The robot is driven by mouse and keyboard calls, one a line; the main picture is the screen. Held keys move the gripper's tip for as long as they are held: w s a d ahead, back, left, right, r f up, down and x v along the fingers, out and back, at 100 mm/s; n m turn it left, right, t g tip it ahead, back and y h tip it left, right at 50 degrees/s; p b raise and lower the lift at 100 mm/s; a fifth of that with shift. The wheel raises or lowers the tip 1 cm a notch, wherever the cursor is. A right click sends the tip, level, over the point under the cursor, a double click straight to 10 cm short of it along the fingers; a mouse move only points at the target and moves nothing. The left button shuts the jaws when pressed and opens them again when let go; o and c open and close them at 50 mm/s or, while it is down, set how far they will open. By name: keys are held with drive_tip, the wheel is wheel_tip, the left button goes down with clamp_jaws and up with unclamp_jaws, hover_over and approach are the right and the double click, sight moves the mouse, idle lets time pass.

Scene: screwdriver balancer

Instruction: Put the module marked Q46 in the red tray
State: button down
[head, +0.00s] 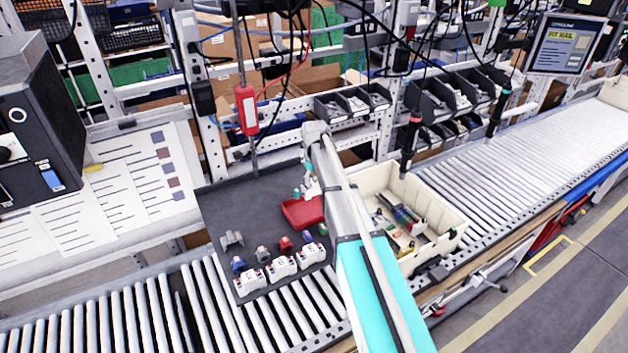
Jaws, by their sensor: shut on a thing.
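The red tray (303,211) lies on the dark work mat, just below my gripper in the picture. My gripper (307,189) is at the end of my arm, over the back edge of the tray. It is shut on a small pale thing, partly hidden by the fingers; its marking cannot be read. White modules with small dark labels stand in a row at the front of the mat: a left one (250,282), a middle one (282,267) and a right one (311,255). Their labels are too small to read, so I cannot tell which is Q46.
Blue, red and grey fittings (263,254) sit behind the modules on the dark mat (232,205). A cream crate (440,205) with mixed parts stands right of my arm. A red hanging tool (246,110) is at the back left. Roller conveyors run in front and right.

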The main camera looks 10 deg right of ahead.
sight(315, 195)
drive_tip(key=shift+f+b, duration=3.4)
drive_tip(key=shift+f, duration=0.25)
drive_tip(key=shift+c, duration=0.4)
unclamp_jaws()
drive_tip(key=shift+r, duration=0.2)
